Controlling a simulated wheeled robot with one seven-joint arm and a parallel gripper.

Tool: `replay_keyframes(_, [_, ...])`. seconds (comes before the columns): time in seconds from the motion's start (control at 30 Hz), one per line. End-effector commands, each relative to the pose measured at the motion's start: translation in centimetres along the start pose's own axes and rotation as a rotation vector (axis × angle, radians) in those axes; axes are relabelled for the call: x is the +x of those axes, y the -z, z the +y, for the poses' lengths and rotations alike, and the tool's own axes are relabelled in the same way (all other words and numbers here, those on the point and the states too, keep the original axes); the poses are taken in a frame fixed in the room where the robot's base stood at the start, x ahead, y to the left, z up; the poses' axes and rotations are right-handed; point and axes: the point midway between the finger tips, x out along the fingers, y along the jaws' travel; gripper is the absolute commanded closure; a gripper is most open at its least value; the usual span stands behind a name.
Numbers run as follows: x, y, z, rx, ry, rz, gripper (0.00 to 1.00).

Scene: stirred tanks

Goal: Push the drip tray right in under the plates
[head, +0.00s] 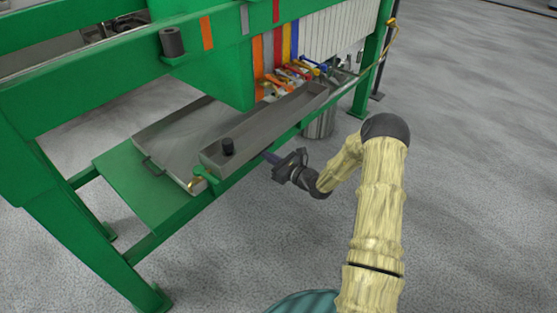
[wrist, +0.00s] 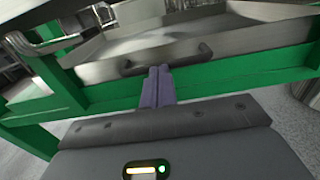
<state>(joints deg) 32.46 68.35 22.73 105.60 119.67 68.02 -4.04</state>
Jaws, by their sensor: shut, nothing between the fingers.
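The drip tray (head: 165,140) is a wide, shallow grey metal tray lying on a green shelf of the frame. The plates (head: 335,35) are a pale upright stack at the upper right. My gripper (head: 268,157) is shut and empty at the front of the frame, below the trough. In the wrist view its purple fingers (wrist: 158,72) point at a grey wall with a dark handle (wrist: 180,60); I cannot tell whether they touch.
A metal bucket (head: 320,124) stands beyond the trough. The floor at right is clear.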

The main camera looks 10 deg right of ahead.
Motion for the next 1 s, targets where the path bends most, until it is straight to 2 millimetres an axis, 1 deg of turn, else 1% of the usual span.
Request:
replay_keyframes(0.03, [1.1, -0.2, 0.1, 0.001, -0.002, -0.001, 1.00])
replay_keyframes(0.1, [2.1, -0.1, 0.1, 0.001, -0.002, 0.001, 1.00])
replay_keyframes(0.2, [3.0, -0.1, 0.1, 0.002, -0.001, 0.000, 1.00])
replay_keyframes(0.57, [3.2, 0.0, 0.1, 0.002, 0.000, 0.001, 1.00])
replay_keyframes(0.67, [3.0, 0.0, 0.0, 0.002, 0.000, 0.001, 1.00])
replay_keyframes(0.77, [2.3, -0.1, -0.1, 0.002, 0.001, 0.001, 1.00])
replay_keyframes(0.97, [-0.1, -0.3, -0.3, 0.005, -0.003, 0.003, 1.00])
replay_keyframes(1.0, [-1.0, -0.3, -0.4, 0.005, -0.002, 0.003, 1.00])
